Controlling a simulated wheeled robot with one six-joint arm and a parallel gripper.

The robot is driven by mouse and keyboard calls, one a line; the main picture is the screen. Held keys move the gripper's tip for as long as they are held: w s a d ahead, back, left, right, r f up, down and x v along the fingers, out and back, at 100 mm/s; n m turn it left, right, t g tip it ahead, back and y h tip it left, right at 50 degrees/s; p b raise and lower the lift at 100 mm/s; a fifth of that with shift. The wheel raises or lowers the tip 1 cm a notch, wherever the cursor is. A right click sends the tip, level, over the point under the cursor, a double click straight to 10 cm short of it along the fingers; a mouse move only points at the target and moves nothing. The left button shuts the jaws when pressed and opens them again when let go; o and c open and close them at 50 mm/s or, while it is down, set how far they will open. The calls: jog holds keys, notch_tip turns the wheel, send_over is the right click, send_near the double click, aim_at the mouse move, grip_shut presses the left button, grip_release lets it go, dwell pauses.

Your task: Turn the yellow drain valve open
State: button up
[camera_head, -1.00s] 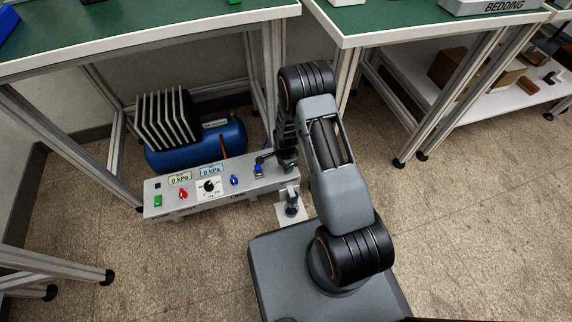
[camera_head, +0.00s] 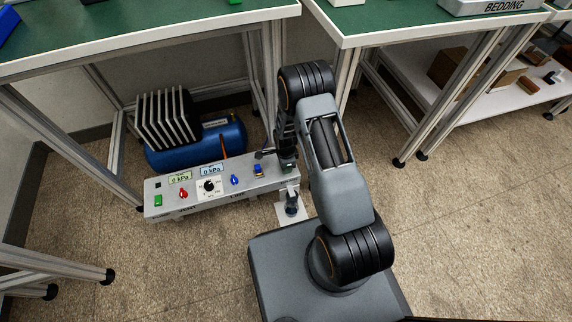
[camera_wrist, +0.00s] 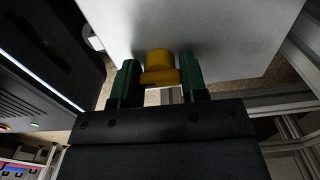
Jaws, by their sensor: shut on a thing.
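The yellow drain valve (camera_wrist: 158,59) shows in the wrist view as a round yellow knob with a wider yellow part nearer my gripper. It sits against a pale grey surface (camera_wrist: 225,35). My gripper (camera_wrist: 160,74) has its two green fingertips on either side of the valve, shut on it. In the head view my gripper (camera_head: 287,166) is at the right end of the grey control panel (camera_head: 215,200). The valve cannot be made out there, as my arm and gripper cover that spot.
The panel carries a green switch (camera_head: 158,201), a red knob (camera_head: 183,194), a black dial (camera_head: 208,186) and blue controls (camera_head: 235,180). Both displays read 0 kPa. A blue tank (camera_head: 200,149) lies behind it. Green-topped tables (camera_head: 130,27) stand above, with metal legs close by.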

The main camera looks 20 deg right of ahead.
jog(key=o, duration=0.8)
notch_tip(320, 180, up, 14)
jog(key=p, duration=0.5)
jog(key=shift+f, duration=0.1)
